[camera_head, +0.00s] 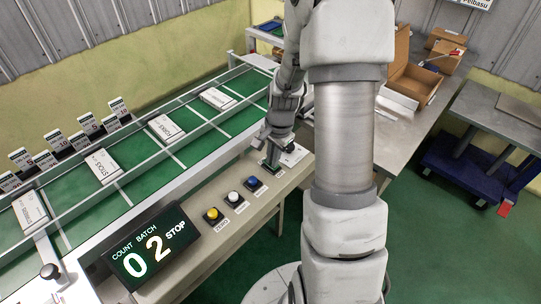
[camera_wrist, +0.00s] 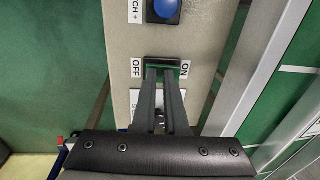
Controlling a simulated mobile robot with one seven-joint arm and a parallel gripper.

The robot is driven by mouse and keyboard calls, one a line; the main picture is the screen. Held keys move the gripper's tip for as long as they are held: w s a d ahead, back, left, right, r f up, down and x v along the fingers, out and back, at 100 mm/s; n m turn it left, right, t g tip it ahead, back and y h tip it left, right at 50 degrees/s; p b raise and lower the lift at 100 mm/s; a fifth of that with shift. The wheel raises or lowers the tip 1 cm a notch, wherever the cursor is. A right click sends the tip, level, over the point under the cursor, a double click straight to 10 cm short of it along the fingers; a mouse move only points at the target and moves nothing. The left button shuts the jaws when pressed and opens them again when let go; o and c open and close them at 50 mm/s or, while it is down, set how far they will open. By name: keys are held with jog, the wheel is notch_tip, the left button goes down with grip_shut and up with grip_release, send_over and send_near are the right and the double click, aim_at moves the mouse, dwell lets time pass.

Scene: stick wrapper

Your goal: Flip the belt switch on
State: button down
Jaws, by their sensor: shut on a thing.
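The belt switch (camera_wrist: 182,63) is a small dark green plate on the beige control panel (camera_wrist: 120,30), between an OFF label on the left and an ON label on the right in the wrist view. My gripper (camera_wrist: 163,70) is over the switch, its two dark fingers close together and shut on the switch lever, which they mostly hide. In the head view my gripper (camera_head: 272,158) reaches down to the panel's far end. Which way the lever leans cannot be told. The display (camera_head: 150,250) reads COUNT 0, BATCH 2, STOP.
Yellow (camera_head: 212,214), white (camera_head: 233,197) and blue (camera_head: 252,182) buttons stand along the panel. The green conveyor (camera_head: 135,165) carries several white packs beside it. An open cardboard box (camera_head: 412,85) is on the table behind my arm.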

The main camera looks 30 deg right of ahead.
jog(key=shift+s+f, duration=0.25)
jog(key=shift+d+r+p, duration=0.1)
jog(key=shift+r+p, duration=0.35)
jog(key=shift+r, duration=0.05)
notch_tip(320, 180, up, 13)
jog(key=s+p, duration=0.1)
jog(key=p, duration=0.1)
jog(key=shift+s+d+r, duration=0.15)
jog(key=shift+d+r, duration=0.05)
jog(key=shift+d, duration=0.05)
